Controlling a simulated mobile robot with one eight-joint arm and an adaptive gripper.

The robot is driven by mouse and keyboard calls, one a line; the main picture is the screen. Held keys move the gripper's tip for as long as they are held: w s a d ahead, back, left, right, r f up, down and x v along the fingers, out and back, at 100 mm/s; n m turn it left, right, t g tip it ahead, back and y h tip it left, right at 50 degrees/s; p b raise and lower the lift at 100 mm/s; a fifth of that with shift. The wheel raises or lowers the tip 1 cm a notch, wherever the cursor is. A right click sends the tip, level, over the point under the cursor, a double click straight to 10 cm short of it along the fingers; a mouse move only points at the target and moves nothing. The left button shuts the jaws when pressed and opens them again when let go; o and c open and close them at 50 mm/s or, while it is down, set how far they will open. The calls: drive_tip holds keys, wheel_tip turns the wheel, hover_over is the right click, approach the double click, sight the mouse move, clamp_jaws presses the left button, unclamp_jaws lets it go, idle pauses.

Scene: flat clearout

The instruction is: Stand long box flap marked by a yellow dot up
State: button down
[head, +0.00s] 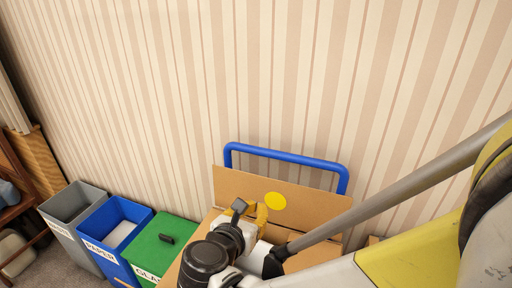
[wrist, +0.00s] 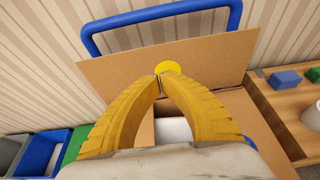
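A brown cardboard box (wrist: 258,108) stands open in front of the striped wall. Its long far flap (head: 235,184) stands up, close to upright, and bears a yellow dot (head: 276,200). In the wrist view the flap (wrist: 115,72) spans behind my fingers, with the yellow dot (wrist: 169,68) just beyond the fingertips. My gripper (wrist: 158,76) has its yellow fingers curved together with the tips meeting. Nothing shows between the tips. I cannot tell whether they touch the flap. Something white (wrist: 172,130) lies inside the box, partly hidden by the fingers.
A blue tube handle (head: 290,156) rises behind the flap. To the left stand a grey bin (head: 72,200), a blue bin (head: 100,222) with paper and a green-lidded bin (head: 150,255). In the wrist view, a wooden surface (wrist: 290,98) with blue blocks (wrist: 284,78) lies at right.

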sight(273, 184)
drive_tip(key=b+x, duration=0.3)
drive_tip(key=x, duration=0.8)
drive_tip(key=shift+w+d+r+b, duration=0.1)
drive_tip(key=shift+w+d+b, duration=0.1)
drive_tip(key=shift+b, duration=0.1)
drive_tip(key=shift+w+d, duration=0.15)
drive_tip(key=shift+w, duration=0.5)
drive_tip(key=shift+w, duration=0.1)
drive_tip(key=shift+w+d, duration=0.25)
drive_tip(key=shift+w, duration=0.2)
drive_tip(key=shift+w+d, duration=0.2)
drive_tip(key=shift+w, duration=0.3)
drive_tip(key=shift+s+r, duration=0.1)
drive_tip(key=shift+a, duration=0.1)
